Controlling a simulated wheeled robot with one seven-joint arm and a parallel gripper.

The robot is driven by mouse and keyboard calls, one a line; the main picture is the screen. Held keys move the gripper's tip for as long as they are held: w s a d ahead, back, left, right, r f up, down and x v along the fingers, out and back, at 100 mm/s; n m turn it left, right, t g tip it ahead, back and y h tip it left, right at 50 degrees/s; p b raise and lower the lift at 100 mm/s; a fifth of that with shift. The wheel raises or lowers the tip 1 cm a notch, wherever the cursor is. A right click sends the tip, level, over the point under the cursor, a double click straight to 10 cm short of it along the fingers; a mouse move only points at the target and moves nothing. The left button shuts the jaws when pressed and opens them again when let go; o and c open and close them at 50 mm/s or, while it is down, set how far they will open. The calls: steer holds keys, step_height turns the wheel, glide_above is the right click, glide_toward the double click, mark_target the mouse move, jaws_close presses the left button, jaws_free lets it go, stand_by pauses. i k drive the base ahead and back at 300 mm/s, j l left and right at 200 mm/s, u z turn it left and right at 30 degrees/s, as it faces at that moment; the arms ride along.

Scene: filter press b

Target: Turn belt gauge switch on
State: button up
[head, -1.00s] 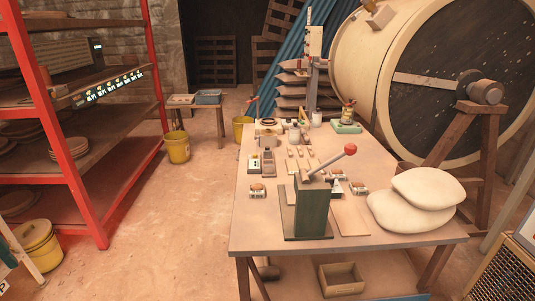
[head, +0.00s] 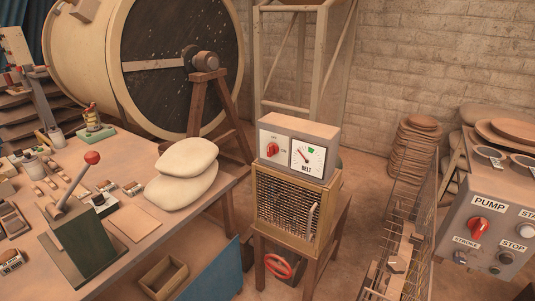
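The belt gauge box (head: 300,146) is a light metal case on top of a wooden unit with a mesh front, right of the work table. Its front has a round white dial marked BELT (head: 307,156) with a needle and a small green patch. Left of the dial is a red rotary switch (head: 272,149) with small lettering around it, too small to read. Which position the switch is in, I cannot tell. My gripper is not in view.
A grey panel (head: 491,222) marked PUMP, STROKE and STOP stands at the right. A wire rack (head: 397,250) stands between it and the gauge unit. The work table (head: 128,237) with white sacks (head: 183,172) is at the left. A red handwheel (head: 278,266) sits low below the gauge.

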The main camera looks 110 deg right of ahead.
mark_target(273, 148)
steer(key=z, duration=0.4)
steer(key=k+z, duration=0.15)
steer(key=z, duration=0.6)
steer(key=k+l+z, duration=0.1)
steer(key=z, duration=0.25)
